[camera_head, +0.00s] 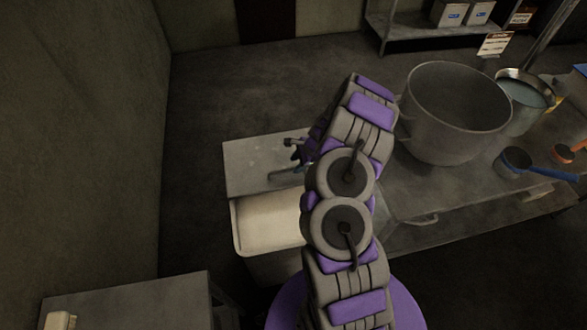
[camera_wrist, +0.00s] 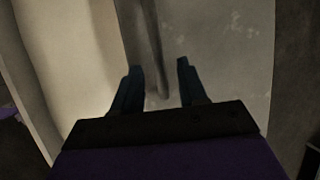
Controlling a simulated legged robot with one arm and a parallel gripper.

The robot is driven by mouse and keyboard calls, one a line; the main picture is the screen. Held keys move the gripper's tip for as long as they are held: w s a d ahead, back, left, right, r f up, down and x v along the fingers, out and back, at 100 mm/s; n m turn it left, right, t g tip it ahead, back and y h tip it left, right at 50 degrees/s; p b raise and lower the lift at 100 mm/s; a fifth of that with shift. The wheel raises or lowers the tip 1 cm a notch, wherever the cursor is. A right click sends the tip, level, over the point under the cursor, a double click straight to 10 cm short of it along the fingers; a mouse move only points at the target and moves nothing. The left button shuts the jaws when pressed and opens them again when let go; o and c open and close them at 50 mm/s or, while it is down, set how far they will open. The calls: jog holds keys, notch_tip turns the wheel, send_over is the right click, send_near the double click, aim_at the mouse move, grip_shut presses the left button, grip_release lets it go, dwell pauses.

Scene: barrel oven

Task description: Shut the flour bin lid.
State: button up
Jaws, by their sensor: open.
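The flour bin (camera_head: 236,231) stands left of my arm in the head view, its front half uncovered and pale inside. Its grey lid (camera_head: 250,165) covers the back part, and a bar handle (camera_head: 282,175) shows on it. My gripper (camera_head: 291,148) is over the lid, partly hidden by my arm. In the wrist view, my gripper (camera_wrist: 160,84) is open, with the handle (camera_wrist: 150,45) seen between its two fingers. I cannot tell whether they touch. The lid (camera_wrist: 220,45) fills the right, and the bin's pale inside (camera_wrist: 65,60) is at left.
A metal table (camera_head: 400,190) with a large pot (camera_head: 445,140) stands right of the bin. A blue-handled pan (camera_head: 520,162) lies farther right. Another table (camera_head: 140,298) is at the lower left. The floor (camera_head: 200,110) behind and left of the bin is clear.

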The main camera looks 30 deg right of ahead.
aim_at(291, 169)
jog(key=shift+x, duration=1.2)
jog(key=shift+w+a+f+b, duration=0.1)
jog(key=shift+a+f+b, duration=0.2)
jog(key=shift+a, duration=0.25)
jog(key=shift+d, duration=0.45)
jog(key=c, duration=0.6)
jog(key=shift+a, duration=0.2)
grip_shut()
